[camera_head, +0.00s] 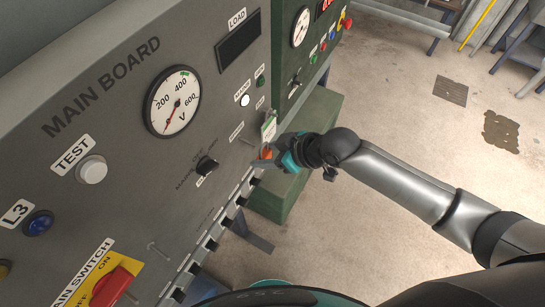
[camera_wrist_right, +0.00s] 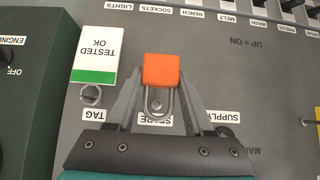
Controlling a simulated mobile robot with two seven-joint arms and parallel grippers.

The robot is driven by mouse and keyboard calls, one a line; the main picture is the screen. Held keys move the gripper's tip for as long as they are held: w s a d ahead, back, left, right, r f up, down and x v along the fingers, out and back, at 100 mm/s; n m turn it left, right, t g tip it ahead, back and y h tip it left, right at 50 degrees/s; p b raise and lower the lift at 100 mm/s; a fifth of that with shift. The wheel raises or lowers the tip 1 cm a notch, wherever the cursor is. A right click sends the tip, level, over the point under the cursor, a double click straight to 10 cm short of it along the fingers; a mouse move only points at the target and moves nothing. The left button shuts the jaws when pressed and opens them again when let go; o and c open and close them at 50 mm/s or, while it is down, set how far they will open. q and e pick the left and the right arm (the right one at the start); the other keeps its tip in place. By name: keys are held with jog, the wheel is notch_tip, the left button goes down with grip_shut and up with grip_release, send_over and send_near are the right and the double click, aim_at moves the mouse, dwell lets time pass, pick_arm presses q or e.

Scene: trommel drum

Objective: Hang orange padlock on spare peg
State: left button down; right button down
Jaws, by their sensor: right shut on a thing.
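The orange padlock (camera_wrist_right: 161,70) is between the fingers of my right gripper (camera_wrist_right: 158,100), which is shut on it. Its grey shackle (camera_wrist_right: 158,103) points down in the wrist view, over the panel by the SPARE label (camera_wrist_right: 155,119). I cannot make out the spare peg behind the padlock and shackle, nor whether the shackle is around it. In the head view the right gripper (camera_head: 283,158) is at the lower right edge of the grey main board (camera_head: 120,110), with a bit of the orange padlock (camera_head: 265,153) showing. My left gripper is not in view.
A white and green "TESTED OK" tag (camera_wrist_right: 95,55) hangs beside the padlock, close to the left finger. A row of switches (camera_head: 215,230) runs along the board's lower edge. A green cabinet (camera_head: 295,50) adjoins the board. Open floor (camera_head: 400,120) lies right.

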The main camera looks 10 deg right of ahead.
aim_at(240, 150)
jog(key=shift+w+a+f+b, duration=0.1)
jog(key=shift+w+a+b, duration=0.45)
jog(key=shift+a, duration=0.2)
jog(key=shift+w+a+f+b, duration=0.1)
jog(key=shift+w+a+b, duration=0.4)
jog(key=shift+a, duration=0.25)
jog(key=shift+w+a+f, duration=0.2)
jog(key=shift+w+a, duration=0.1)
jog(key=shift+a, duration=0.05)
jog(key=shift+f, duration=0.1)
jog(key=shift+c, duration=1)
grip_release()
jog(key=shift+f, duration=0.1)
jog(key=v, duration=1.5)
jog(key=shift+p, duration=0.4)
